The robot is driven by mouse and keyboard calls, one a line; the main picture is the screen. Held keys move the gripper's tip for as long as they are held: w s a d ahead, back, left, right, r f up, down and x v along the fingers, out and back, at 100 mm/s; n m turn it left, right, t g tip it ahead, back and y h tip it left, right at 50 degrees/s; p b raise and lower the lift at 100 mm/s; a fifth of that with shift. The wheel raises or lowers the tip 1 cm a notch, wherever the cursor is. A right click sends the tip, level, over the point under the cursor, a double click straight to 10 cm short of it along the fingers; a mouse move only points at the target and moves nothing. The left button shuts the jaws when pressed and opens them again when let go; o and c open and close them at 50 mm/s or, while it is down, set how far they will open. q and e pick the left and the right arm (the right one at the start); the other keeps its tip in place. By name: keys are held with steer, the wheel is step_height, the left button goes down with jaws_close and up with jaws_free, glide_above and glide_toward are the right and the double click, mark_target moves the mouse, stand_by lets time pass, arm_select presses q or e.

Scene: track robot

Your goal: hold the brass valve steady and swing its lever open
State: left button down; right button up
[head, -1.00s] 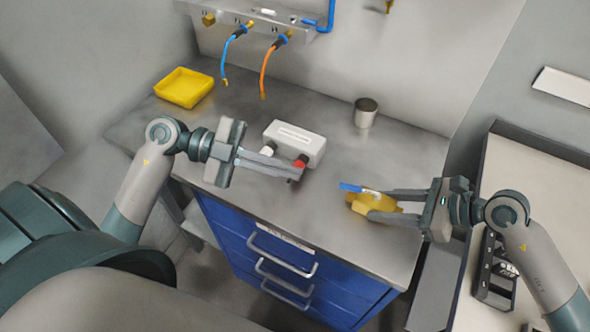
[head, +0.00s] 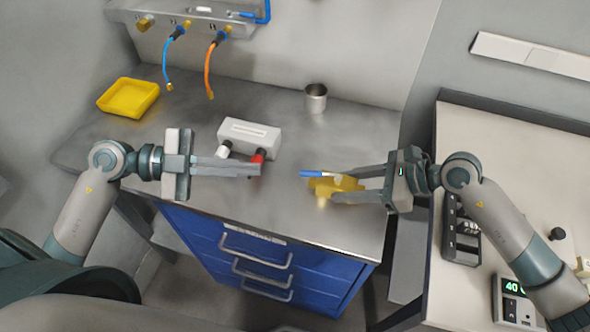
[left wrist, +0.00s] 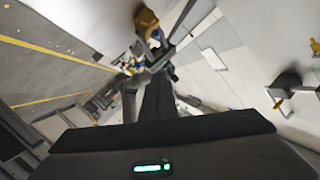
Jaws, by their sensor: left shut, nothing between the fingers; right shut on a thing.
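The brass valve (head: 347,184), yellow with a blue lever (head: 318,174), is held over the right part of the steel bench in the head view. My right gripper (head: 335,188) is shut on its body from the right. The lever points left, towards my left gripper. My left gripper (head: 260,170) is shut and empty, left of the lever with a gap between, its tips in front of the white box.
A white box (head: 250,136) with red and white knobs stands behind my left fingers. A metal cup (head: 316,98) and yellow tray (head: 128,98) stand farther back. Blue and orange hoses (head: 208,70) hang from a wall panel. Blue drawers (head: 270,250) lie below the bench.

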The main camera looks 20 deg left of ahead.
steer(key=shift+f, duration=0.2)
arm_select(q)
glide_toward(319, 172)
steer(key=s+d+r, duration=0.2)
steer(key=d+r, duration=0.1)
steer(key=d, duration=0.2)
steer(key=shift+w+a+f, duration=0.1)
steer(key=shift+w+f, duration=0.6)
steer(key=shift+f, duration=0.15)
steer(key=shift+w+f, duration=0.65)
steer(key=shift+f, duration=0.15)
steer(key=shift+w, duration=0.1)
steer(key=shift+w+a+f, duration=0.2)
steer(key=shift+w+f, duration=0.15)
steer(key=shift+w, duration=0.1)
steer(key=shift+a, duration=0.1)
arm_select(e)
steer(key=shift+s, duration=0.15)
arm_select(q)
steer(key=shift+f, duration=0.15)
